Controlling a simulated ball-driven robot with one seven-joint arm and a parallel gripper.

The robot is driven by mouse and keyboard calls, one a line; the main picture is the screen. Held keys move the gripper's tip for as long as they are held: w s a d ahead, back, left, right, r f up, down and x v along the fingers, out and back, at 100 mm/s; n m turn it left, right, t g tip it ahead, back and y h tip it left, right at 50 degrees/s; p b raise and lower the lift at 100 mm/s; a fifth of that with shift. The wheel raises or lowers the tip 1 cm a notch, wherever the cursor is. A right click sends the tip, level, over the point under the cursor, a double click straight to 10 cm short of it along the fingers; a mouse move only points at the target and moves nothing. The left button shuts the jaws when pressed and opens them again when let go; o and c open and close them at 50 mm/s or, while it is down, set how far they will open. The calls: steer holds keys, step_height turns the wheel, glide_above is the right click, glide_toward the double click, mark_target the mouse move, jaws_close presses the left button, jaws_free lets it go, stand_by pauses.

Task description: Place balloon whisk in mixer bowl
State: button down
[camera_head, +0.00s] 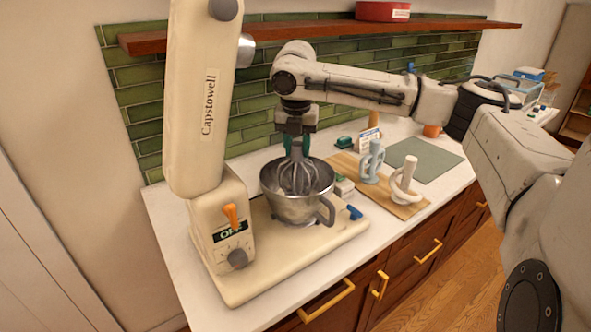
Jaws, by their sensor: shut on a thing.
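The balloon whisk (297,177) has several silver wires and points down. Its wires are inside the mixer bowl (290,207), a shiny metal bowl with a side handle, on the cream mixer base. My gripper (298,146) is above the bowl, its green fingers shut on the upper end of the whisk. I cannot tell whether the wires touch the bowl's bottom, as the front wall hides their lower tips.
The cream mixer's head (195,100) is tilted up left of the bowl. A wooden board (401,210) with a pale blue attachment (372,163) and a white attachment (404,181) lies to the right. A grey-green mat (425,160) is bare. A wooden shelf (300,29) runs above.

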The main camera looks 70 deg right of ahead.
mark_target(297, 164)
steer(key=shift+f+p, duration=0.3)
steer(key=shift+f, duration=2.2)
steer(key=shift+f, duration=0.15)
steer(key=c, duration=0.7)
jaws_free()
steer(key=shift+c, duration=0.2)
step_height(297, 164, up, 12)
steer(key=a+b, duration=0.1)
steer(key=b, duration=0.1)
steer(key=shift+s+a, duration=0.25)
steer(key=shift+a, duration=0.15)
